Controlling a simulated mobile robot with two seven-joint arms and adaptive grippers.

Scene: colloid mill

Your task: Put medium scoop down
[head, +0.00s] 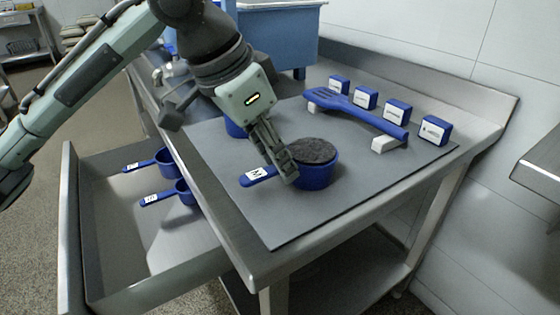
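The medium scoop (317,174) is a blue cup with a short handle marked M. It is filled with dark granular material up to a slightly heaped top. It is upright, at or just above the grey mat (330,212) on the steel table; I cannot tell whether its base touches. My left gripper (287,172) reaches down from the upper left, its fingers closed across the handle where it meets the cup. The fingers hide that part of the handle. My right gripper is not in view.
A blue slotted spatula (360,110) lies on white rests behind the scoop, with several blue labelled blocks (396,111) beyond. Another blue object (235,128) is partly hidden behind the gripper. An open drawer (110,259) at left holds two blue scoops (166,161). The mat's front is clear.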

